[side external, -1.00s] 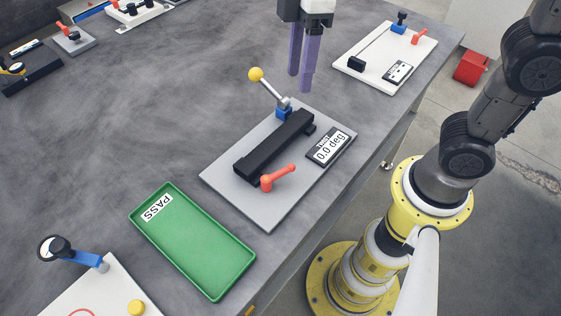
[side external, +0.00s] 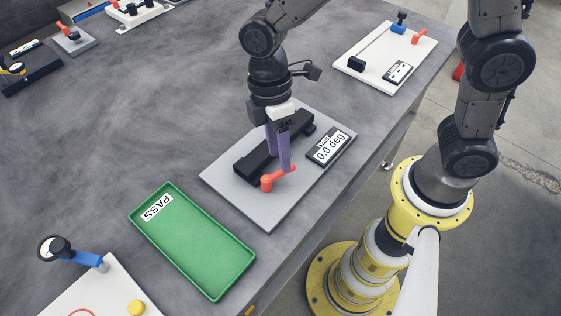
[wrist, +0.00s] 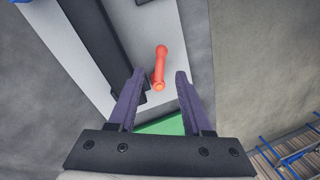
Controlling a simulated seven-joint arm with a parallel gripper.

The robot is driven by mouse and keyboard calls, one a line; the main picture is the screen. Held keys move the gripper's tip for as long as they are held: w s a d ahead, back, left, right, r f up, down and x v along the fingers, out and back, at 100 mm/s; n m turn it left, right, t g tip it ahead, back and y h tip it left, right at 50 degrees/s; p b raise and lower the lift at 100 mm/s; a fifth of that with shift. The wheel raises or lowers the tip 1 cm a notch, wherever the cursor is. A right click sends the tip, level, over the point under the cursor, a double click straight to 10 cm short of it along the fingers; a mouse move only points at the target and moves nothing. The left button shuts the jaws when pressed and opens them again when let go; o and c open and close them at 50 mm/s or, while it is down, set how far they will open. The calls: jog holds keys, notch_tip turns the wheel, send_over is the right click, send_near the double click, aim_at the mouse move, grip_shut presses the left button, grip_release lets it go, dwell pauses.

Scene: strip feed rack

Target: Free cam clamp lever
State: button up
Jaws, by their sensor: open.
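The red clamp lever (side external: 274,180) sits on the grey plate (side external: 238,199), beside the black bar (side external: 250,163). In the wrist view the red lever (wrist: 160,67) stands between and just beyond my open fingertips. My gripper (side external: 279,167) is over the lever with its purple fingers pointing down. In the wrist view my gripper (wrist: 158,74) is open and holds nothing. I cannot tell whether a finger touches the lever. A display (side external: 331,147) on the plate reads "TWIST 0.0 deg".
A green tray (side external: 183,266) labelled PASS lies in front of the plate. A white board (side external: 366,75) with a red lever stands at the back right. A blue-handled fixture (side external: 78,252) stands at the front left. The table's left middle is clear.

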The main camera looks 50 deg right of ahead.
aim_at(278, 176)
jog(key=shift+s+a+f, duration=0.1)
jog(key=shift+s+f, duration=0.1)
jog(key=shift+f, duration=0.7)
jog(key=shift+s+a+f, duration=0.1)
jog(key=shift+s+f, duration=0.05)
jog(key=shift+f, duration=0.75)
grip_shut()
